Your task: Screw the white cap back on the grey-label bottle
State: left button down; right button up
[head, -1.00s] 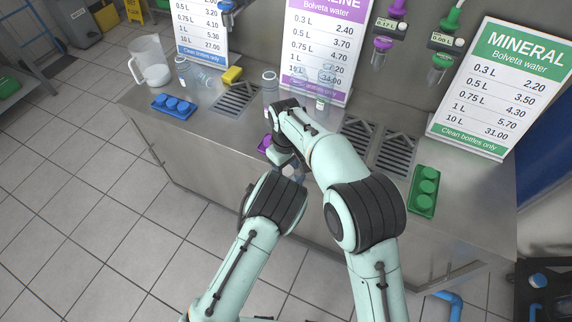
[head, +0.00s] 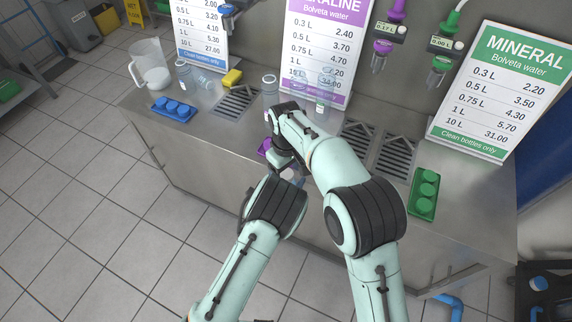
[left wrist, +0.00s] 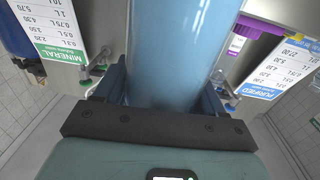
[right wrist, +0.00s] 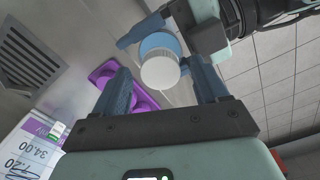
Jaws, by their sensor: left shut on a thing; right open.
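In the right wrist view, the white ribbed cap (right wrist: 161,72) sits at the top end of the bluish bottle (right wrist: 157,42). I cannot tell whether it is seated on the threads. My right gripper (right wrist: 163,86) is open, with one finger on each side of the cap. My left gripper (left wrist: 165,95) is shut on the bottle, whose clear blue body (left wrist: 172,50) fills the middle of the left wrist view. No grey label shows on it. In the head view my right gripper (head: 281,158) is over the counter's front edge; the left gripper and bottle are mostly hidden by my arms.
A purple tray (right wrist: 143,101) with round holders lies close by on the counter. Clear bottles (head: 270,88) stand behind my right arm, before the purple price sign (head: 322,40). A blue tray (head: 173,109) is left and a green tray (head: 424,192) right.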

notch_tip(320, 180, up, 12)
dwell(0.4)
dwell(0.4)
jog(key=s+d+f+m+g+y, duration=0.15)
jog(key=d+f, duration=0.35)
jog(key=f, duration=0.5)
jog(key=s+d+f+m, duration=0.3)
jog(key=d+f, duration=0.2)
jog(key=f, duration=0.6)
jog(key=s+d+f+m+g, duration=0.15)
jog(key=d+f, duration=0.35)
jog(key=f, duration=0.5)
jog(key=s+d+f+m+t+y, duration=0.1)
jog(key=s+f+m, duration=0.2)
jog(key=s, duration=0.8)
jog(key=s+f+m+t+y, duration=0.1)
jog(key=s+f+m, duration=0.3)
jog(key=s+f, duration=0.4)
jog(key=s, duration=0.3)
jog(key=shift+d+t, duration=0.3)
jog(key=shift+d, duration=0.1)
jog(key=shift+s, duration=0.1)
